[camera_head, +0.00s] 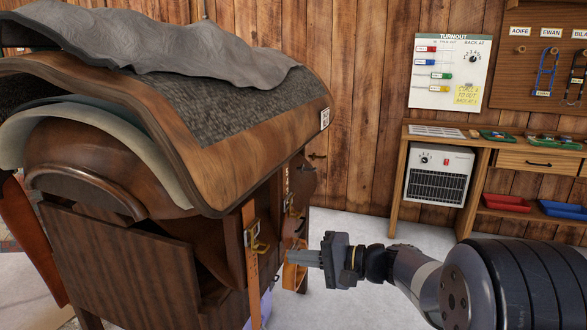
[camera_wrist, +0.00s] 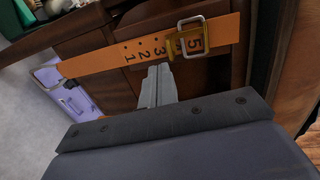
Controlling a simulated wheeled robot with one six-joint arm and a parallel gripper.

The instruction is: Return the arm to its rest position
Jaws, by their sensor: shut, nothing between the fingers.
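My gripper (camera_head: 303,257) is at the lower middle of the head view, at the end of my arm, which comes in from the right. Its fingers are shut and empty and point left at the saddle stand. In the wrist view the shut fingers (camera_wrist: 158,86) point at an orange strap (camera_wrist: 105,61) with numbered holes and a buckle (camera_wrist: 190,38). The strap also hangs on the stand's side in the head view (camera_head: 252,280). I cannot tell whether the fingertips touch the strap.
A wooden saddle stand (camera_head: 120,262) with a leather saddle (camera_head: 235,140) and grey cloth (camera_head: 160,45) fills the left. A workbench (camera_head: 395,190) with a heater (camera_head: 438,175) stands along the back wall. Pale floor (camera_head: 345,230) is clear between them.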

